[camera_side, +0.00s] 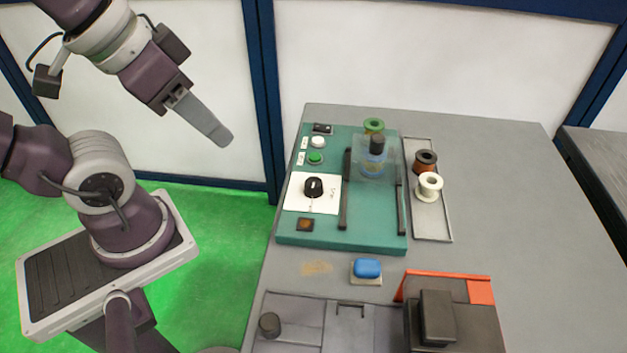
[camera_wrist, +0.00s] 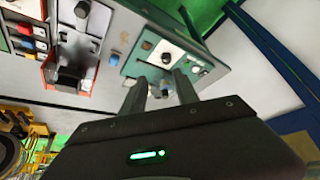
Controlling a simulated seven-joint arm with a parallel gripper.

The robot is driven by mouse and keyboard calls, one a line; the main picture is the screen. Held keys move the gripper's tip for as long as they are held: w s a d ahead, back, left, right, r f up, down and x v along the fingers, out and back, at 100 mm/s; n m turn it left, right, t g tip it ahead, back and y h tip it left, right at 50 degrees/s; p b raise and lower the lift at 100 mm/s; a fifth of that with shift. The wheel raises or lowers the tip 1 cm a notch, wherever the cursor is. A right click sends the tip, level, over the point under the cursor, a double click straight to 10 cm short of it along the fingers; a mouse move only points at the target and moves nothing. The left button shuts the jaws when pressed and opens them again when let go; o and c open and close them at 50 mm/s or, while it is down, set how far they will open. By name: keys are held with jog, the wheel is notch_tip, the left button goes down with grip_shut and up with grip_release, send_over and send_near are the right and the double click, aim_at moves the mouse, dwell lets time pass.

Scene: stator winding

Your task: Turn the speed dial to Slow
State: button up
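The speed dial is a black knob (camera_side: 313,187) on a white plate (camera_side: 296,199) on the teal machine base (camera_side: 290,238). Small lettering around the knob is too small to read, so I cannot tell its setting. In the wrist view the dark knob (camera_wrist: 166,58) shows beyond my fingers. My gripper (camera_side: 222,138) is in the air to the upper left of the machine, well apart from the dial. In the wrist view its two fingers (camera_wrist: 161,90) stand apart with nothing held between them.
A green button (camera_side: 316,158) and a white button (camera_side: 317,142) sit behind the dial, and an amber square (camera_side: 305,225) in front. A clear guard (camera_side: 376,157) stands to the right. Spools stand in a grey tray (camera_side: 432,222). A blue block (camera_side: 367,268) lies in front.

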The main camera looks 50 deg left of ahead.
jog(key=o, duration=0.4)
jog(key=shift+w, duration=0.2)
jog(key=shift+c, duration=0.2)
jog(key=w, duration=0.1)
jog(key=w+m+g, duration=0.1)
jog(key=w, duration=0.1)
jog(key=w+f+m, duration=0.1)
jog(key=w, duration=0.1)
jog(key=shift+w+f+g, duration=0.1)
jog(key=shift+w+g, duration=0.15)
jog(key=shift+g, duration=0.05)
jog(key=m+g, duration=0.4)
jog(key=m, duration=0.3)
send_over(314, 182)
notch_tip(314, 182, down, 14)
jog(key=shift+s, duration=0.1)
notch_tip(314, 182, down, 8)
jog(key=shift+r, duration=0.1)
grip_shut()
